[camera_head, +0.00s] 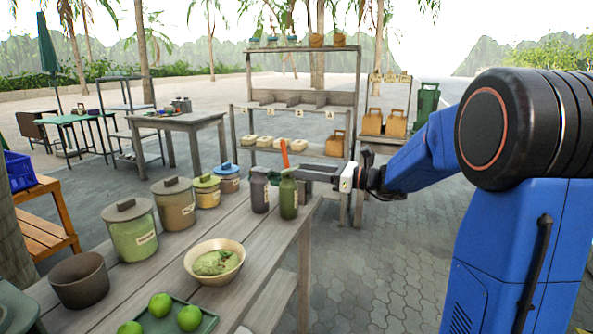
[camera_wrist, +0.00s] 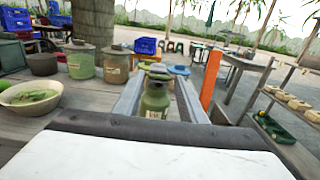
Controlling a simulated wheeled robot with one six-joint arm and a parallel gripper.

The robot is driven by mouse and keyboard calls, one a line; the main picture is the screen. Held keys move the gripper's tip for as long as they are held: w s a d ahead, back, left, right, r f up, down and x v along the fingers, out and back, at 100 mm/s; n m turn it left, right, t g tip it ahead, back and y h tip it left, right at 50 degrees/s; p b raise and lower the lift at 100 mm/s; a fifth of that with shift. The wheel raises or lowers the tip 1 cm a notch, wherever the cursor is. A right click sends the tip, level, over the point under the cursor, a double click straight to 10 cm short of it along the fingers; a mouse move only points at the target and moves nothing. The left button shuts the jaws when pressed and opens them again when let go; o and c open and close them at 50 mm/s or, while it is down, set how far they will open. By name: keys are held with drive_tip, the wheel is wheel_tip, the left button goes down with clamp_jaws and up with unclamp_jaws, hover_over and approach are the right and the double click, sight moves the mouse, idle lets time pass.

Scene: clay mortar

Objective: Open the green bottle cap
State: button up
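The green bottle (camera_head: 289,199) stands upright near the right edge of the wooden table. Its capped top is partly hidden by my gripper in the head view. In the wrist view the green bottle (camera_wrist: 155,101) with its label and dull cap (camera_wrist: 158,74) appears between my two fingers. My gripper (camera_head: 283,175) reaches in from the right, level with the bottle's top.
A dark purple bottle (camera_head: 260,194) stands close to the left of the green one. Lidded jars (camera_head: 173,206), a bowl of green food (camera_head: 214,261) and a tray of green fruit (camera_head: 185,317) share the table. An upright orange strip (camera_wrist: 211,79) shows beside my right finger.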

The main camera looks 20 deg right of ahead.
sight(290, 170)
drive_tip(key=shift+x, duration=1.65)
drive_tip(key=shift+c, duration=0.7)
drive_tip(key=c, duration=0.6)
